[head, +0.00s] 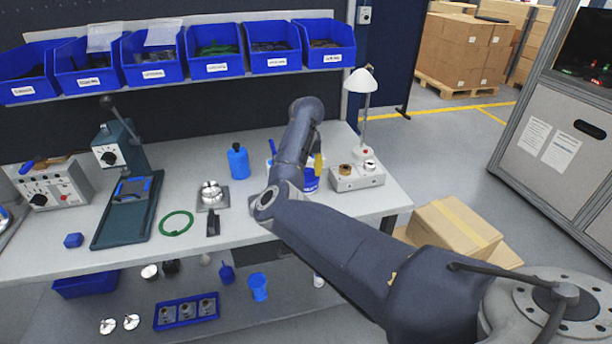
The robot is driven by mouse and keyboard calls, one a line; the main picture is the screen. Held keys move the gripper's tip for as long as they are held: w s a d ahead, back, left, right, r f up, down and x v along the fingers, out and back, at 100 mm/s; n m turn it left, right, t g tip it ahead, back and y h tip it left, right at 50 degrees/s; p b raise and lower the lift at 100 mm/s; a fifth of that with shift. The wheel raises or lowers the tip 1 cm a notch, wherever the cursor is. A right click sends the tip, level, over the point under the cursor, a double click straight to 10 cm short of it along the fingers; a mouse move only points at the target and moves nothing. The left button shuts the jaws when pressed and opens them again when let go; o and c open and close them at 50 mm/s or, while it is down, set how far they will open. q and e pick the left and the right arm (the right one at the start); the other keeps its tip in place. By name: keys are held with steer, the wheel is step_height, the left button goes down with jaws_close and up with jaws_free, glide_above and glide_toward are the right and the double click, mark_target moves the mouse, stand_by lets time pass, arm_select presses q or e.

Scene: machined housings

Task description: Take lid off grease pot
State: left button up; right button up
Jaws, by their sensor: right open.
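A blue pot (311,183), which looks like the grease pot, stands on the bench right behind my right forearm. My arm hides much of it, and I cannot make out its lid. My right gripper (317,152) is small and partly hidden by the wrist. It is open and sits just above the pot, by a yellowish upright piece (318,166). I cannot tell whether it touches the pot. My left gripper is not in view.
A lamp (361,88) and a grey box (357,178) stand to the right. Blue bins (215,68) hang above. The bench front centre is mostly clear.

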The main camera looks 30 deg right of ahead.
steer(key=shift+c, duration=0.3)
jaws_close()
stand_by(0.3)
